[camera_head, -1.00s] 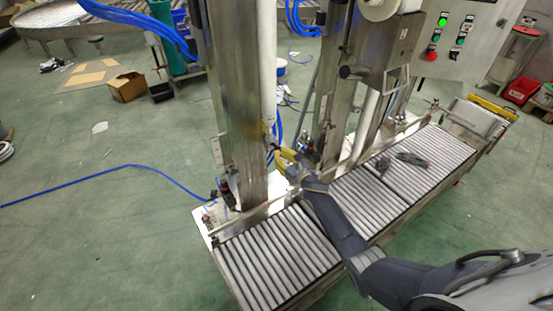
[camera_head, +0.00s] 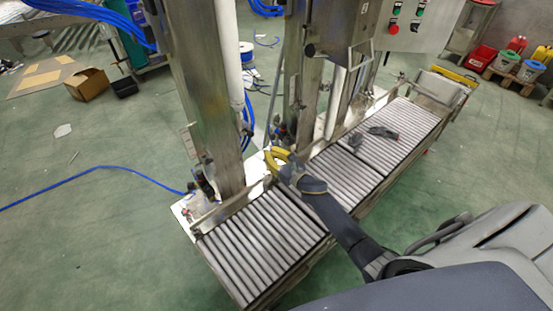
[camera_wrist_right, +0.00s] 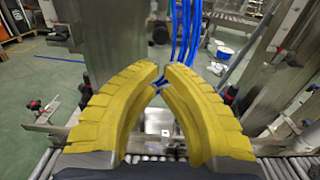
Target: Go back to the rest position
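My right gripper (camera_head: 268,158) has curved yellow fingers and is in front of the metal column, above the roller conveyor (camera_head: 262,240). In the right wrist view its fingertips (camera_wrist_right: 163,72) lean together with only a narrow gap between them, and nothing is held. My right arm reaches in from the lower right over the conveyor. My left gripper and left arm are not in view.
Steel columns (camera_head: 195,90) stand close behind my right gripper, with blue hoses (camera_head: 90,10) above. Dark objects (camera_head: 383,132) lie on the right rollers. A control panel (camera_head: 415,22) is at upper right. The green floor (camera_head: 90,240) at left is mostly clear.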

